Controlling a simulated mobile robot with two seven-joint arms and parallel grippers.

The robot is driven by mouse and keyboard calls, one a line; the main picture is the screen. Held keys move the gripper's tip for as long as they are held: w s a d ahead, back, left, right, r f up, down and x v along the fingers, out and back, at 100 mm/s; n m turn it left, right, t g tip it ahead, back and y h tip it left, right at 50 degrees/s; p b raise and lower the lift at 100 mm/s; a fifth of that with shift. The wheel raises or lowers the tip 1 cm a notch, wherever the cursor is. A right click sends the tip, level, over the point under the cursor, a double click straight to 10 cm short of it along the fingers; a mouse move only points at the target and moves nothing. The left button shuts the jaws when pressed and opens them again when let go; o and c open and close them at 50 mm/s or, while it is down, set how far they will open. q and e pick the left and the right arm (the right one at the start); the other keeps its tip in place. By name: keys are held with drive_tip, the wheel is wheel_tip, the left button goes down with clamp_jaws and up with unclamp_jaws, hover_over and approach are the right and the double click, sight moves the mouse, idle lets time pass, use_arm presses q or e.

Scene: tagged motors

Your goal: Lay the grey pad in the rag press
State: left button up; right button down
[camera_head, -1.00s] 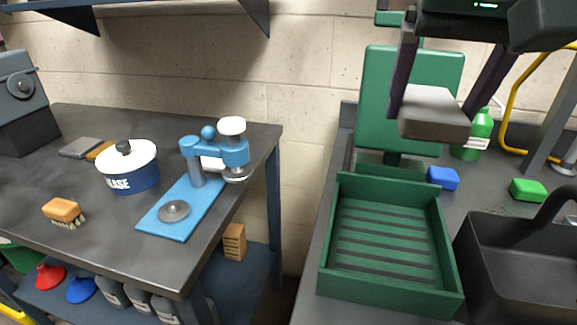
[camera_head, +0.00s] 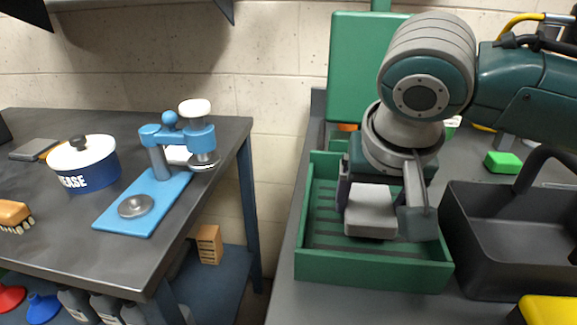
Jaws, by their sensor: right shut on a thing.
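The grey pad (camera_head: 370,216) is a thick block with a lighter top. My right gripper (camera_head: 379,203) is shut on it, with a finger on each side. The rag press appears to be the green slatted tray (camera_head: 375,270) with an upright green plate (camera_head: 352,70) behind it. The pad is over the inside of the tray, near its front wall. I cannot tell whether it touches the slats. My right arm hides the tray's right rear and part of the plate. My left gripper is not in view.
A black handled bin (camera_head: 510,235) stands close to the tray's right side, with a green block (camera_head: 503,162) behind it. The left bench holds a blue press stand (camera_head: 145,205), a blue pot (camera_head: 88,170) and a brush (camera_head: 14,213). A gap separates the benches.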

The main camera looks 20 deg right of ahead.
drive_tip(key=shift+f, duration=0.7)
drive_tip(key=shift+f, duration=0.2)
unclamp_jaws()
drive_tip(key=shift+r, duration=0.1)
